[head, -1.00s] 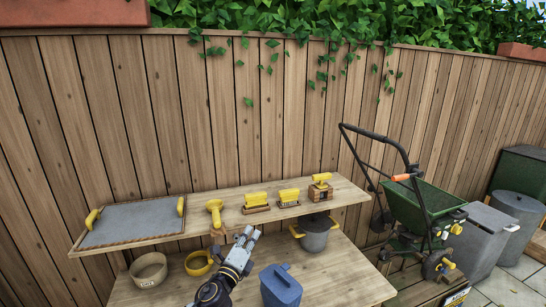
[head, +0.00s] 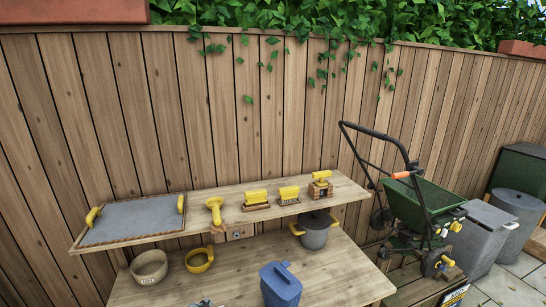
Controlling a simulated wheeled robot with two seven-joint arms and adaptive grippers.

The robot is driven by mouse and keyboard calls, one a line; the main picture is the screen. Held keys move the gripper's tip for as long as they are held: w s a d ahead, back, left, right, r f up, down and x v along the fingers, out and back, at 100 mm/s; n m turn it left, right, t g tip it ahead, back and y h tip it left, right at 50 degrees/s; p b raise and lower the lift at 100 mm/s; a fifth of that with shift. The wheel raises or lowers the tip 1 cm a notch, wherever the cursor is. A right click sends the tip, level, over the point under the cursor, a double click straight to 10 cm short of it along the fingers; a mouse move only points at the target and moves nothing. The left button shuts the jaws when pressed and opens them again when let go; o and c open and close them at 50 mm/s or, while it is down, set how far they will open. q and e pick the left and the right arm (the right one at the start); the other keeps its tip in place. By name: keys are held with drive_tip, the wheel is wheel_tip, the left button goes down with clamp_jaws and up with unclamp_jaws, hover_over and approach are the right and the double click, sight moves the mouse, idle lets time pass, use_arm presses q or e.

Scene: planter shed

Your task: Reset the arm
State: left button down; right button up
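Only a small dark and light tip of my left gripper (head: 201,303) shows at the bottom edge of the head view, over the lower table (head: 340,275). Whether its fingers are open or shut cannot be seen. It appears apart from the things on the table. My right gripper is not in view.
The raised shelf (head: 342,190) holds a grey tray (head: 135,220) and several yellow-handled tools, including a brush (head: 257,198). A green spreader (head: 422,205) stands right.

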use_arm(q)
drive_tip(key=s+a+f+n+g+h, duration=0.1)
drive_tip(key=s+f+n+g, duration=0.2)
drive_tip(key=s, duration=0.6)
drive_tip(key=s+a+f+n+g+h, duration=0.1)
drive_tip(key=s+f+n+g, duration=0.2)
drive_tip(key=s, duration=0.6)
wheel_tip(320, 180, down, 32)
drive_tip(key=s+g, duration=0.2)
drive_tip(key=s, duration=0.1)
drive_tip(key=s+a+f, duration=0.2)
drive_tip(key=s+f, duration=0.8)
drive_tip(key=s, duration=0.1)
drive_tip(key=s+a+f+g, duration=0.1)
drive_tip(key=s+a+f, duration=0.1)
drive_tip(key=s+f, duration=0.7)
drive_tip(key=shift+s+f+m+y, duration=0.3)
drive_tip(key=shift+s+f, duration=0.1)
drive_tip(key=shift+s, duration=0.65)
